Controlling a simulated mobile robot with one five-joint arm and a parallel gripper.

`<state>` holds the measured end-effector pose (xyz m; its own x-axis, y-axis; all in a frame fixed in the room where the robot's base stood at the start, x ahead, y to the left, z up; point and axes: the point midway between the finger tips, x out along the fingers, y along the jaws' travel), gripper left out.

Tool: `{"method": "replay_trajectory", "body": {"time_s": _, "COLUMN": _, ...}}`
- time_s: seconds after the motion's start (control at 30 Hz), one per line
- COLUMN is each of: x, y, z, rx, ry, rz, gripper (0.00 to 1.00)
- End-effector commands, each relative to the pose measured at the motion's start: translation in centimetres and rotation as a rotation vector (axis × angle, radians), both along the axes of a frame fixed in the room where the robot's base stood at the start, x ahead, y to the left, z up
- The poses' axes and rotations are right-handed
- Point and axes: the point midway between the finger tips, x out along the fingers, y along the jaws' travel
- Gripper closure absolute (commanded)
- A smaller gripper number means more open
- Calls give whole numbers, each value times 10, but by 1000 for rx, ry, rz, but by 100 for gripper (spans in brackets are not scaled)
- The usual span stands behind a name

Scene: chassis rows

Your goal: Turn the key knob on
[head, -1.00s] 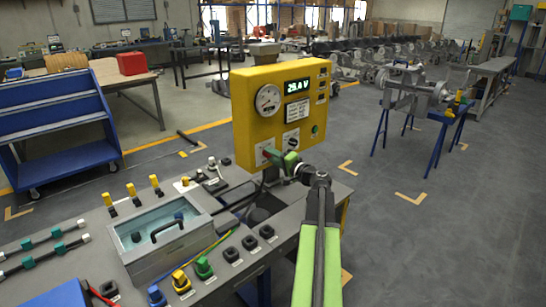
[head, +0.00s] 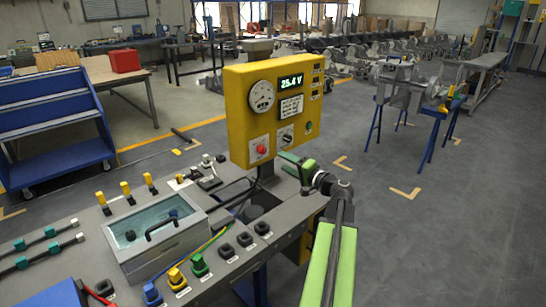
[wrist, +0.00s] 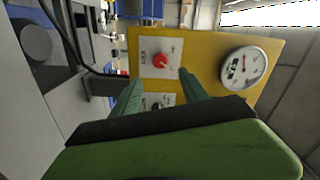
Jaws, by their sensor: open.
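A yellow panel (head: 292,80) stands upright at the back of the bench. Its lower face has a red knob (head: 261,149) on a white plate at left and a dark knob (head: 287,138) on another plate at right. The red knob (wrist: 160,60) also shows in the wrist view, with the second plate (wrist: 152,101) below it, partly hidden by a finger. The pictures do not settle which is the key knob. My gripper (head: 293,163) is open and empty, just below and in front of the panel. Its fingertips (wrist: 162,77) appear apart from the red knob.
The panel bears a round gauge (head: 262,95) and a display (head: 294,84) reading 25.4 V. A clear-lidded box (head: 150,238) and several coloured connectors stand on the grey bench. A blue cart (head: 50,130) is at left.

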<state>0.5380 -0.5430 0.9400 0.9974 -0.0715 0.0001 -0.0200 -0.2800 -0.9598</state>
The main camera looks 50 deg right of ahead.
Motion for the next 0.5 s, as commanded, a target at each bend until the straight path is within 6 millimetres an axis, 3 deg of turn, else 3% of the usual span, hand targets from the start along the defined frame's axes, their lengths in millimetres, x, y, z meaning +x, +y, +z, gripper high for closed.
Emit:
{"method": "replay_trajectory", "body": {"time_s": 0.03, "x": -16, "y": 3, "z": 0, "rx": 0, "ry": 0, "rz": -4, "gripper": 48}}
{"method": "replay_trajectory", "body": {"time_s": 0.2, "x": -51, "y": 4, "z": 0, "rx": 0, "ry": 0, "rz": -3, "gripper": 48}}
{"method": "replay_trajectory", "body": {"time_s": 0.5, "x": -68, "y": 5, "z": 0, "rx": 0, "ry": 0, "rz": 1, "gripper": 48}}
